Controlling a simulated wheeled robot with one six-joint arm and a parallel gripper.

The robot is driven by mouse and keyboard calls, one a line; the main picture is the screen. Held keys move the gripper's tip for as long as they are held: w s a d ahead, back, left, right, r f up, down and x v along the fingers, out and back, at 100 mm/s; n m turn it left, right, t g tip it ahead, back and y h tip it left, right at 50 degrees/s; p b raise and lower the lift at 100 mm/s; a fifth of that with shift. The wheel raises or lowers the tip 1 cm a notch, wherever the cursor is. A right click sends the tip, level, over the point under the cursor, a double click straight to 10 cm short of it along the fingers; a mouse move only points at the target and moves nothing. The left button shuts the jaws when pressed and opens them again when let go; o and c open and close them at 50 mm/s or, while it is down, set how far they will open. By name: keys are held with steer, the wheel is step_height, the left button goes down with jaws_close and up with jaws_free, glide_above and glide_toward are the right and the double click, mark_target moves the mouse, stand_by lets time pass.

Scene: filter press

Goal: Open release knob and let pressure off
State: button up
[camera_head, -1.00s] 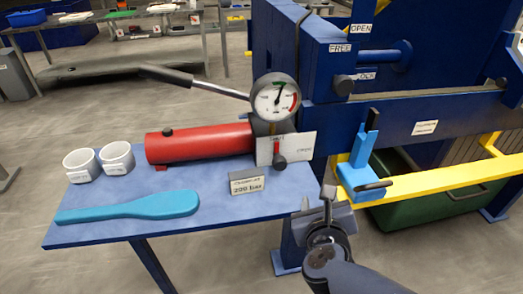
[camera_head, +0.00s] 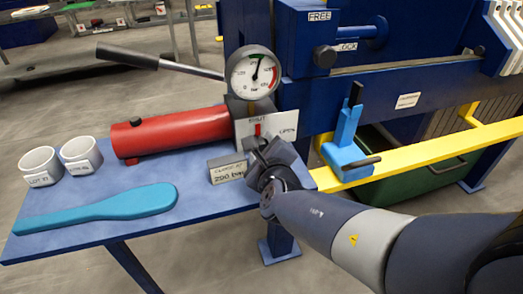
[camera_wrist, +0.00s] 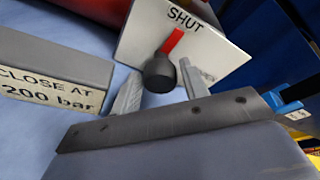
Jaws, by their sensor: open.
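The release knob (camera_wrist: 160,72) is black with a red pointer, on a white plate (camera_wrist: 205,48). In the wrist view the pointer is toward the SHUT mark. The plate also shows in the head view (camera_head: 284,122), with an OPEN mark at its right. My gripper (camera_wrist: 162,88) is open, with one finger on each side of the knob; I cannot tell whether either touches it. In the head view my gripper (camera_head: 256,150) hides the knob's body. The pressure gauge (camera_head: 253,73) above has its needle pointing up, slightly right, left of the red band.
A red cylinder (camera_head: 172,131) with a pump lever (camera_head: 128,56) lies left of the plate. A "200 bar" block (camera_head: 226,168) stands close left of my gripper. A teal paddle (camera_head: 100,208) and two white cups (camera_head: 80,155) are on the blue table. A blue clamp (camera_head: 345,140) stands at right.

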steer(key=shift+x, duration=0.85)
steer(key=c, duration=0.7)
